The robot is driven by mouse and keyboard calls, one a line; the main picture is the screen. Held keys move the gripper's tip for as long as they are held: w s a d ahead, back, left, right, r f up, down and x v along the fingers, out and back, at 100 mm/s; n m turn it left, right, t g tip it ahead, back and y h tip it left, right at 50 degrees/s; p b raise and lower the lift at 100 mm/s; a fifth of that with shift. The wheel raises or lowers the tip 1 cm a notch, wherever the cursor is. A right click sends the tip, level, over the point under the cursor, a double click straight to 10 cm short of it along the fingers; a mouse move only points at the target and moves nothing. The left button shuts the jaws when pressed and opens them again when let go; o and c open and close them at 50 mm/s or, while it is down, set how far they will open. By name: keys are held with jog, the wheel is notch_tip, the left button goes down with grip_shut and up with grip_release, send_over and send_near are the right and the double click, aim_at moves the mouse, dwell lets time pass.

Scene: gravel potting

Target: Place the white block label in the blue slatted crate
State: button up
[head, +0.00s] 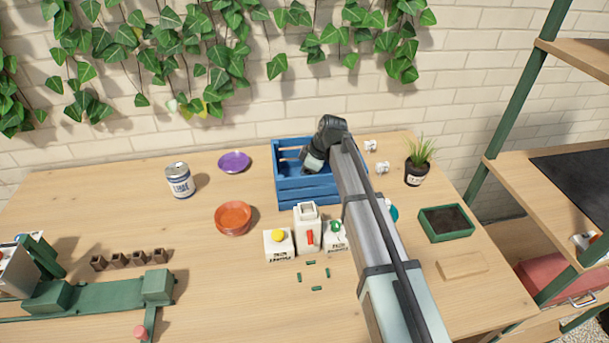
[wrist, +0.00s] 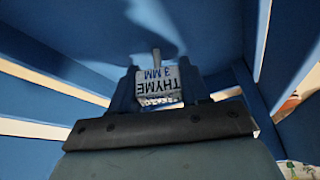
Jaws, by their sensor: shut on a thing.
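The blue slatted crate (head: 302,190) stands at the back middle of the table. My gripper (head: 312,162) reaches down into it from above, and my arm covers its right part in the head view. In the wrist view the blue walls and slats surround my gripper (wrist: 158,88). It is shut on the white block label (wrist: 157,85), which reads "THYME 3 MM" and sits between the fingers. The label is inside the crate. I cannot tell whether it touches the crate's floor.
White boxes (head: 279,244) stand in front of the crate. A red-orange dish (head: 233,218), a purple dish (head: 234,162) and a labelled can (head: 180,181) are to the left. A potted plant (head: 417,170) and a green tray (head: 444,235) are to the right.

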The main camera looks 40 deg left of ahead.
jog(key=o, duration=1)
jog(key=shift+f, duration=0.1)
jog(key=v, duration=1.2)
